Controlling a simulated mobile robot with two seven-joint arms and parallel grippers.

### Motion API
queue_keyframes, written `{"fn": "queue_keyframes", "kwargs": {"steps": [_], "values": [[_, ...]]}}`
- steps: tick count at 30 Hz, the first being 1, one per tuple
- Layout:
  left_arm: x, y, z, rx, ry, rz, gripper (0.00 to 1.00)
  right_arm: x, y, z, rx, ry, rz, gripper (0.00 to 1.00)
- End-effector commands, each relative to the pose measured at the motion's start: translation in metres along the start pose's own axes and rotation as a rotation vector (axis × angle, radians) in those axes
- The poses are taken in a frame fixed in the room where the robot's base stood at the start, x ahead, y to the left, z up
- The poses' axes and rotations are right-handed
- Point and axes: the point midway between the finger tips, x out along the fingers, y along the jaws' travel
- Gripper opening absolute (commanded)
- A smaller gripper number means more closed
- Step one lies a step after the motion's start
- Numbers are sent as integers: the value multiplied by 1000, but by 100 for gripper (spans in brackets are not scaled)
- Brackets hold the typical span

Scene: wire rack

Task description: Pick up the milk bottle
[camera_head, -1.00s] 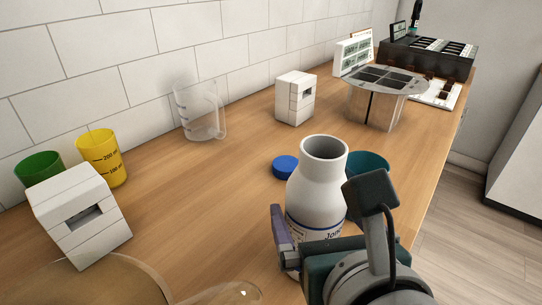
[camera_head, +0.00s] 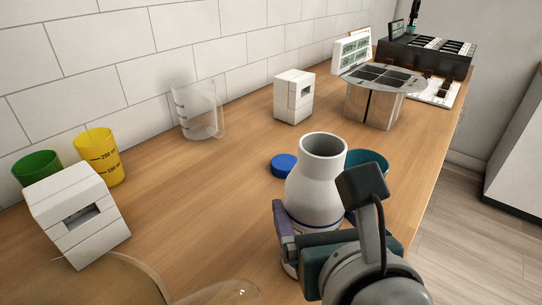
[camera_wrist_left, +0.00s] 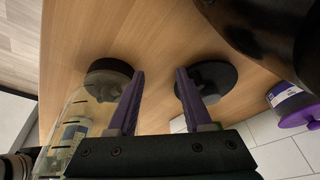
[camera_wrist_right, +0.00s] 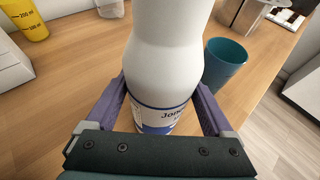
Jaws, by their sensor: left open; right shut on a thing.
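The white milk bottle (camera_head: 317,190), with an open top and a blue-lined label, stands upright near the counter's right side. My right gripper (camera_head: 320,225) is around its body, one finger on each side, and is shut on it. The right wrist view shows the bottle (camera_wrist_right: 170,65) between the purple fingers of this gripper (camera_wrist_right: 162,86). Its base is hidden, so I cannot tell whether it touches the counter. My left gripper (camera_wrist_left: 160,72) is open and empty in the left wrist view, above the wooden surface.
A blue cap (camera_head: 284,165) lies left of the bottle, and a teal cup (camera_head: 369,162) stands close behind it. White boxes (camera_head: 294,97), a clear beaker (camera_head: 196,110) and yellow (camera_head: 101,158) and green (camera_head: 37,168) cups stand near the wall. The counter's middle is clear.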

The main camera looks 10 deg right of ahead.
Motion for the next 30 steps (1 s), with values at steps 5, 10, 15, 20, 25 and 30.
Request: {"fn": "queue_keyframes", "kwargs": {"steps": [5,10,15,20,25,30], "values": [[0,0,0,0,0,0,50,0,0,0,0,0,0,4],[0,0,0,0,1,0,50,0,0,2,1,-5,1,0],[0,0,0,0,1,0,50,0,0,2,1,-5,1,0],[-1,0,-1,0,1,0,50,0,0,3,1,-5,0,0],[-6,0,-2,0,1,0,50,0,-1,8,0,-5,0,0],[-14,-1,-5,0,1,0,50,0,-4,17,0,-6,0,0]]}}
